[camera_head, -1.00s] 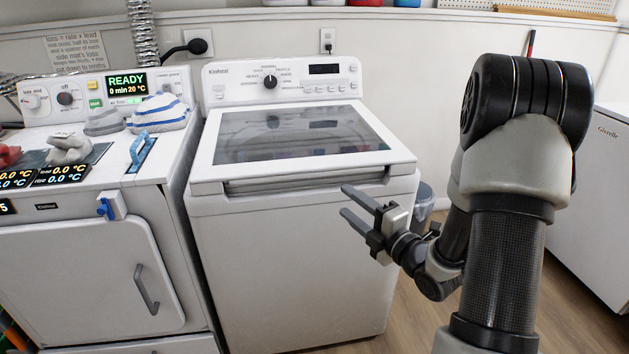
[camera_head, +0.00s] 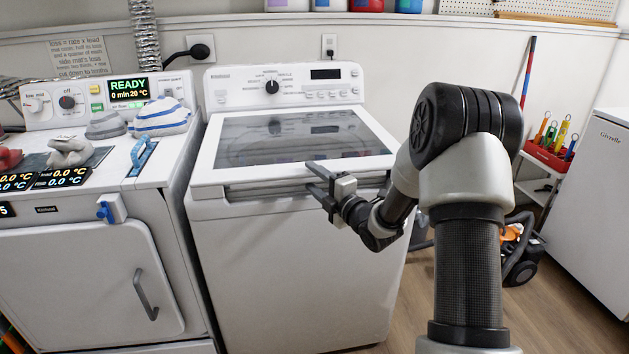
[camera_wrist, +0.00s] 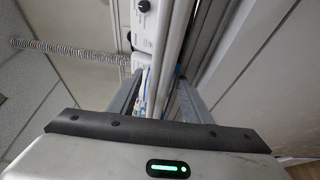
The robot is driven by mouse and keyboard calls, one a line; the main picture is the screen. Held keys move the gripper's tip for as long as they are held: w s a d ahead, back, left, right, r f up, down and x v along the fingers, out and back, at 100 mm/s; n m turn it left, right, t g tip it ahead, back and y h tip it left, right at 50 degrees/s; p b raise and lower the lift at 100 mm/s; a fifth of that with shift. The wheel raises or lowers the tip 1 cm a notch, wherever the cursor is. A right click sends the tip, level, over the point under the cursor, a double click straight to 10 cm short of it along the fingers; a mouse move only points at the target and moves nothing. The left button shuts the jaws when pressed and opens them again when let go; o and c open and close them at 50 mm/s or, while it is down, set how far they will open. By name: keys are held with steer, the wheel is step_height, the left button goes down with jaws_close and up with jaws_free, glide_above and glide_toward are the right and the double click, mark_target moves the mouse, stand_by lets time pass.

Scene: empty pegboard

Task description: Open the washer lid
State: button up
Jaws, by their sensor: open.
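The white top-loading washer (camera_head: 290,265) stands in the middle of the head view. Its lid (camera_head: 290,142), with a dark glass window, lies shut. A recessed handle slot (camera_head: 265,189) runs along the lid's front edge. My gripper (camera_head: 314,177) is open at the right half of that front edge, its two fingers one above the other and pointing left. Whether they touch the lid cannot be told. In the wrist view the fingers (camera_wrist: 157,98) are spread, with white washer edges beyond and between them; nothing is seen gripped.
A control panel (camera_head: 290,88) rises behind the lid. A white cabinet (camera_head: 590,210) and a red tool box (camera_head: 548,157) are at the right. Wooden floor lies between.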

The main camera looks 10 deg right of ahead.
jaws_close()
